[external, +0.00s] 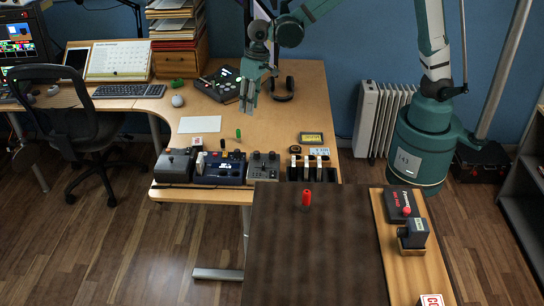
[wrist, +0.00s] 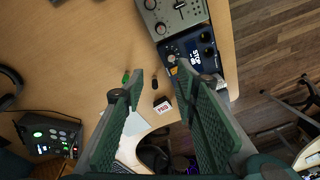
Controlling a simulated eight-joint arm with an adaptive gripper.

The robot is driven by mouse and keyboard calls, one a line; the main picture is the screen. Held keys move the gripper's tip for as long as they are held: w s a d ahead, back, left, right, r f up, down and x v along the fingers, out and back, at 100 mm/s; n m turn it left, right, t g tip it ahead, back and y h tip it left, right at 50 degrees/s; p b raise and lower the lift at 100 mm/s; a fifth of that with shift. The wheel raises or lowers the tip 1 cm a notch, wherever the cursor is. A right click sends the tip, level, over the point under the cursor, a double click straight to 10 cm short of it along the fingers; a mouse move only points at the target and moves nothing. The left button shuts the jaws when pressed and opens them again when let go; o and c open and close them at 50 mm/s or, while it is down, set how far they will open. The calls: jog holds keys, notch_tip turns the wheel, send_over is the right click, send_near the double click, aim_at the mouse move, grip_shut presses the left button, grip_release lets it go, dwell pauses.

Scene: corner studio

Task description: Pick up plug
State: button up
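No thing in view is plainly a plug. Small candidates lie on the wooden desk (external: 300,85): a green piece (external: 239,134), also in the wrist view (wrist: 126,77), and a small black piece (external: 222,143), also in the wrist view (wrist: 155,84). A red upright piece (external: 305,198) stands on the dark tabletop; I cannot tell what it is. My gripper (external: 246,106) hangs above the desk, apart from these pieces. In the wrist view, its two green fingers (wrist: 160,72) are spread with nothing held between them.
Pedal boxes line the desk's front edge, including a blue one (external: 220,168) and a grey one (external: 263,165). A small red-and-white box (external: 197,141) stands behind them. A black device with buttons (external: 218,83) and headphones (external: 283,89) are farther back. The mid desk is mostly clear.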

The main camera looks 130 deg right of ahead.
aim_at(238, 130)
jog(key=s+d+f+m+b, duration=0.1)
jog(key=d+f, duration=0.4)
jog(key=s+d+f+m, duration=0.1)
jog(key=s+d+f, duration=0.1)
jog(key=d+f, duration=0.3)
jog(key=s+d+f+m+g+y+b, duration=0.1)
jog(key=s+d+f, duration=0.1)
jog(key=d+f, duration=0.3)
jog(key=shift+d+m+b, duration=0.3)
jog(key=shift+m+b, duration=0.05)
jog(key=shift+m, duration=0.05)
jog(key=shift+f, duration=0.1)
jog(key=shift+w+f, duration=0.1)
jog(key=shift+f, duration=1.15)
jog(key=shift+w+f+b, duration=0.15)
jog(key=shift+f+b, duration=0.65)
jog(key=shift+f, duration=1.85)
grip_shut()
